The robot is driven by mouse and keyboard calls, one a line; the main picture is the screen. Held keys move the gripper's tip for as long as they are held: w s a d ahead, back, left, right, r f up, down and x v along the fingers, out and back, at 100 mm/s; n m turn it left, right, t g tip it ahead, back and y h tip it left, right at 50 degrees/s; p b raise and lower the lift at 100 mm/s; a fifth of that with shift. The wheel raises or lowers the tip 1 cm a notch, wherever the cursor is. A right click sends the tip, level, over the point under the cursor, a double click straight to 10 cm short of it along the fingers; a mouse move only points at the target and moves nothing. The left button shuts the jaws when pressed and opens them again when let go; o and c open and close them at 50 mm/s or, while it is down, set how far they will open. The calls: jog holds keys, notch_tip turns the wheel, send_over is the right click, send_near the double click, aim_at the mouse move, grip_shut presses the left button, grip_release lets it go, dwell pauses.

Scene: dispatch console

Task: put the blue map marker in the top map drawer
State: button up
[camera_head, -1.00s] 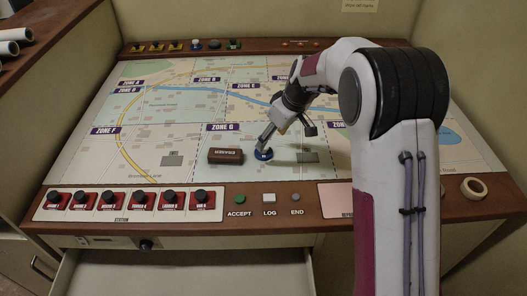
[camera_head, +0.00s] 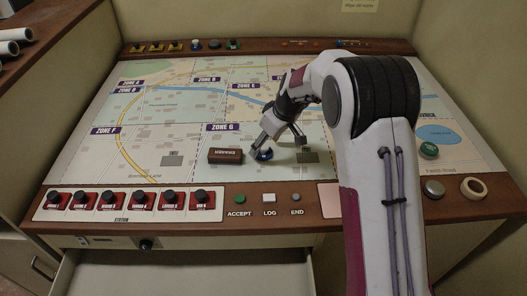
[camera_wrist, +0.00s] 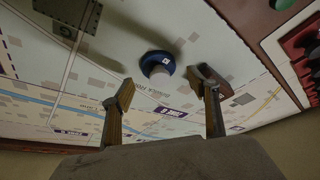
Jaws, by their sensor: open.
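The blue map marker (camera_head: 265,154), a round blue piece with a knob, stands on the map just right of the brown eraser. In the wrist view the blue marker (camera_wrist: 157,64) lies just beyond the fingertips, between their lines. My gripper (camera_head: 277,146) is open and empty, low over the map at the marker; its fingers (camera_wrist: 163,85) are spread wide. I cannot tell whether a finger touches the marker. A drawer (camera_head: 185,275) under the console front is pulled open, and its visible inside is bare.
The eraser (camera_head: 225,156) is close to the left finger. A button row (camera_head: 240,199) and red station switches (camera_head: 130,200) line the front edge. A green marker (camera_head: 428,151), a grey round piece (camera_head: 433,188) and a tape roll (camera_head: 473,188) are at the right.

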jog(key=shift+x, duration=1.1)
jog(key=c, duration=1.3)
jog(key=shift+r, duration=5)
